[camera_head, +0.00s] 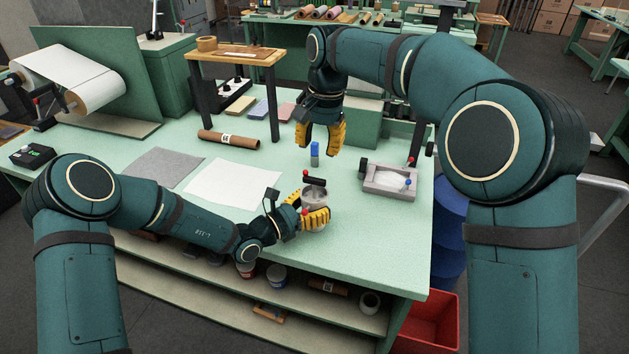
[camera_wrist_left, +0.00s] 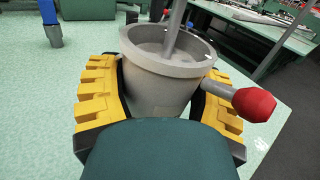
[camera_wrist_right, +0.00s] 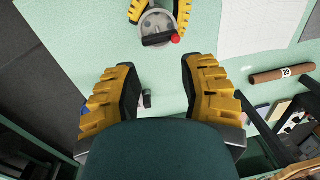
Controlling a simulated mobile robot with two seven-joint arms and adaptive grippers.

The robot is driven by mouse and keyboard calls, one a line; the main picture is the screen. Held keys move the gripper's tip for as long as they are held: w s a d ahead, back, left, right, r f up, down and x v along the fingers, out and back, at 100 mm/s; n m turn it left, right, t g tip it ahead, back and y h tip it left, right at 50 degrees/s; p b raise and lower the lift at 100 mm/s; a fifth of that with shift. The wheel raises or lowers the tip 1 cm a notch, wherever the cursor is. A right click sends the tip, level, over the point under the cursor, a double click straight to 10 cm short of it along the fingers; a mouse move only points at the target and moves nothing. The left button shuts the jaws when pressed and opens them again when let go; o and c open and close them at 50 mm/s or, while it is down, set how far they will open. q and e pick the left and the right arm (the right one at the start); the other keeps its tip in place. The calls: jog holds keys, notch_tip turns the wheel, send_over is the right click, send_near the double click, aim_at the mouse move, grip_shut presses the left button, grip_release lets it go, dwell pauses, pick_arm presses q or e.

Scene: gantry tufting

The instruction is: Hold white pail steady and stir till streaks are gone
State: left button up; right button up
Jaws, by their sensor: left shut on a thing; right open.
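A pale grey-white pail (camera_head: 317,195) stands on the green table near its front edge. My left gripper (camera_head: 315,216) is shut around it, one yellow finger on each side in the left wrist view, where the pail (camera_wrist_left: 165,88) is upright with pale contents. A grey stirring rod (camera_wrist_left: 176,22) stands in the pail; its dark crosswise handle (camera_head: 314,181) shows above the rim in the head view. My right gripper (camera_head: 321,134) is open and empty, pointing down above the table behind the pail. Whether streaks show in the contents is too small to tell.
A blue upright object (camera_head: 315,152) stands below my right gripper. A grey tray (camera_head: 374,192) with white contents lies right of the pail. A white sheet (camera_head: 235,185) and a brown roll (camera_head: 229,139) lie left. A red knob (camera_wrist_left: 254,104) sticks out beside the pail.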

aim_at(315, 178)
jog(key=n, duration=0.4)
jog(key=shift+s+d+n+y, duration=0.2)
jog(key=shift+d+n+y, duration=0.2)
jog(key=f+n, duration=0.3)
jog(key=n, duration=0.1)
jog(key=a+f+n+y, duration=0.1)
jog(key=f+n, duration=0.3)
jog(key=n, duration=0.1)
jog(key=f+n+t+y, duration=0.1)
jog(key=f+n, duration=0.2)
jog(key=n, duration=0.1)
jog(key=shift+w+a+f+n, duration=0.2)
jog(key=shift+w+a+n, duration=0.15)
jog(key=shift+n, duration=0.05)
grip_shut()
